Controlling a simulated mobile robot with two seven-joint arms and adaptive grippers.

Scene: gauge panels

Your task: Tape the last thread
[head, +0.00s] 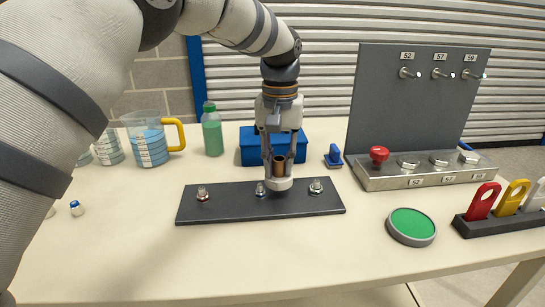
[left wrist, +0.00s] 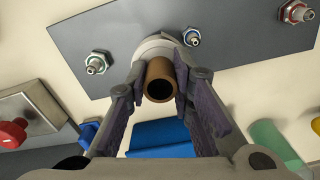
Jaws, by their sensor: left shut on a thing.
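My left gripper (head: 279,160) is shut on a brown tube with a white disc, seemingly a tape roll (head: 279,184). In the left wrist view the gripper (left wrist: 160,85) has one finger on each side of the brown tube (left wrist: 160,80). The roll is over the dark plate (head: 230,206), just right of the middle threaded fitting (head: 260,189), which has a blue ring. The left fitting (head: 202,193) has a red ring and the right fitting (head: 316,187) a green one. Whether the roll touches the plate, and which threads carry tape, I cannot tell.
Behind the plate are a blue box (head: 256,150) and a green bottle (head: 212,132). A measuring jug (head: 148,142) stands at left. At right are a gauge panel (head: 420,110) with a red knob (head: 379,154), a green disc (head: 410,224) and a tag rack (head: 500,224). The front table is clear.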

